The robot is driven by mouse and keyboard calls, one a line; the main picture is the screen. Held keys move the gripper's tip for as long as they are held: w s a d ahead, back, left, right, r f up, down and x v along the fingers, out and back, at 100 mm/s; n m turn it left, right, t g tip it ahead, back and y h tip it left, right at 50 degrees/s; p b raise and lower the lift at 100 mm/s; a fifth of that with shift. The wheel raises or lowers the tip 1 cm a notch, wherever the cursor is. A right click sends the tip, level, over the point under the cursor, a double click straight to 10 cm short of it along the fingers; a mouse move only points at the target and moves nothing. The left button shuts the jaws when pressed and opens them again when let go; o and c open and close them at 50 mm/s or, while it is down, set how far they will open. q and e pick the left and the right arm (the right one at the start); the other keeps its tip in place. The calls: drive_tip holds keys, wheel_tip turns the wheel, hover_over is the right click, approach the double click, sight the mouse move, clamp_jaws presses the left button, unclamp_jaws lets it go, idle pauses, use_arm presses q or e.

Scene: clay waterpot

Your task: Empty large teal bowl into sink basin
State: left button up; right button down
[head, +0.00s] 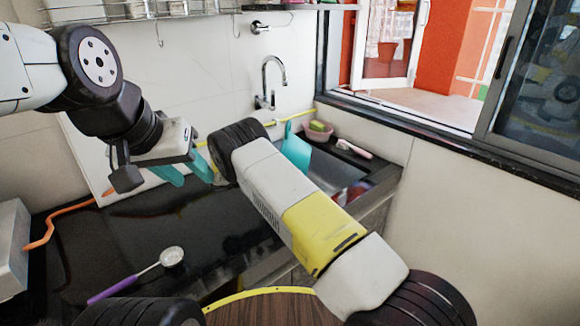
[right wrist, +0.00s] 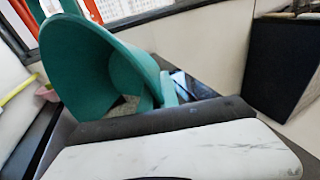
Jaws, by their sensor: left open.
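The large teal bowl (head: 296,148) is tilted on its side over the sink basin (head: 333,180), partly hidden behind my right arm. In the right wrist view the bowl (right wrist: 85,62) is large, its hollow side partly facing the camera. My right gripper (right wrist: 166,90) is at the bowl's edge and appears closed on its wall; in the head view it is hidden by the arm. Whether anything is inside the bowl cannot be told. My left gripper (head: 192,174) is open and empty above the dark counter, left of the sink.
A tap (head: 272,84) is on the wall behind the sink. A pink bowl with a sponge (head: 318,131) and a pink-and-white brush (head: 353,149) stand at the back right. A purple-handled ladle (head: 135,275) lies on the counter (head: 180,225). A window (head: 430,60) is at right.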

drive_tip(key=shift+w+a+r, duration=0.1)
drive_tip(key=shift+a, duration=0.1)
idle(0.3)
drive_tip(key=shift+w+a+r+n+h, duration=0.1)
drive_tip(key=shift+a+r+n+h, duration=0.2)
drive_tip(key=shift+a+h, duration=0.3)
idle(0.9)
